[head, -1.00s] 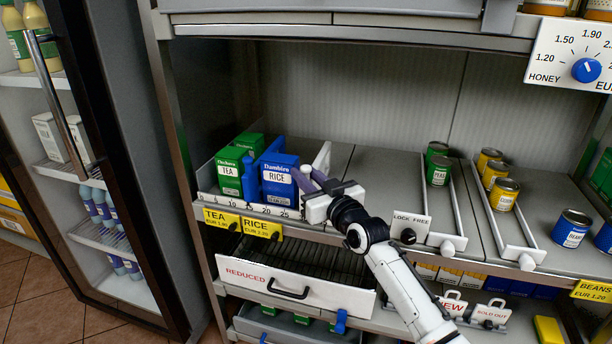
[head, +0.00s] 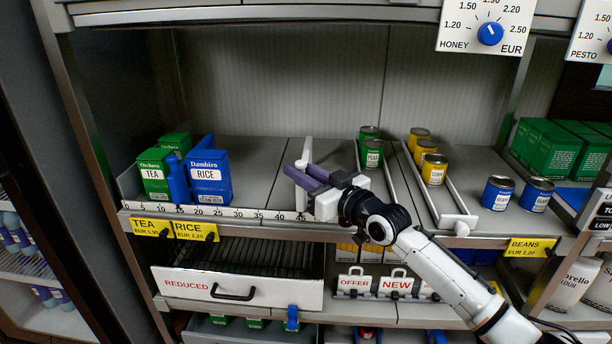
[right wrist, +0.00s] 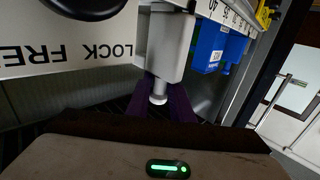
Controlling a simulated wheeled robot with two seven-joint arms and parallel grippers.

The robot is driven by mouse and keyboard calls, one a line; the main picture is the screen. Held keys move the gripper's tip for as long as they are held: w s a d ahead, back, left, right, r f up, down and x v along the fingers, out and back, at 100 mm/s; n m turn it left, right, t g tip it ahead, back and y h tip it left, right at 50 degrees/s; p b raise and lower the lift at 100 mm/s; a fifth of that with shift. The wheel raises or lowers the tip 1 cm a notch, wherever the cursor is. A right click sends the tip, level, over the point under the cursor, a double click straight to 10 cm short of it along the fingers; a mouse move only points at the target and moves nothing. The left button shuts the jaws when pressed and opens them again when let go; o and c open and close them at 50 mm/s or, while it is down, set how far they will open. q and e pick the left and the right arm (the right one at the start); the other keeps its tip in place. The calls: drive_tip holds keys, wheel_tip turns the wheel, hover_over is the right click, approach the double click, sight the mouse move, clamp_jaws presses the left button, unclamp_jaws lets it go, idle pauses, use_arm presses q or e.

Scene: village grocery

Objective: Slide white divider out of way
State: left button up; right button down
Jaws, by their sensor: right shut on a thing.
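The white divider (head: 304,152) stands upright on the shelf, its front end at about the 45 mark of the numbered front scale (head: 245,213). A wide bare gap lies between it and the blue rice box (head: 209,178). My right gripper (head: 303,176), with purple fingers, is shut on the divider's front end and hides part of it. In the right wrist view the divider's pale front end with its knob (right wrist: 159,92) sits between the purple fingers. A white LOCK FREE plate (right wrist: 70,45) with a black knob is close by there. My left gripper is not in view.
A green tea box (head: 154,174) and a blue divider (head: 178,180) stand left of the rice. Right of the white divider are green pea cans (head: 371,153), another white divider (head: 390,180), yellow cans (head: 434,168) and blue bean cans (head: 497,193). A REDUCED drawer (head: 240,288) is below.

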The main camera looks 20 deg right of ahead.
drive_tip(key=shift+r, duration=0.1)
drive_tip(key=c, duration=1.9)
unclamp_jaws()
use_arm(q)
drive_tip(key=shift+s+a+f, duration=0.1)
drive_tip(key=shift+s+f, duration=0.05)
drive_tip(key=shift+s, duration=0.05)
use_arm(e)
drive_tip(key=shift+o, duration=0.9)
use_arm(q)
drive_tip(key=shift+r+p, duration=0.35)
drive_tip(key=shift+p, duration=0.2)
use_arm(e)
drive_tip(key=v, duration=1)
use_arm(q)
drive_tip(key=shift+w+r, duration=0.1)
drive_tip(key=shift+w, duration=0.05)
use_arm(e)
drive_tip(key=shift+s, duration=0.15)
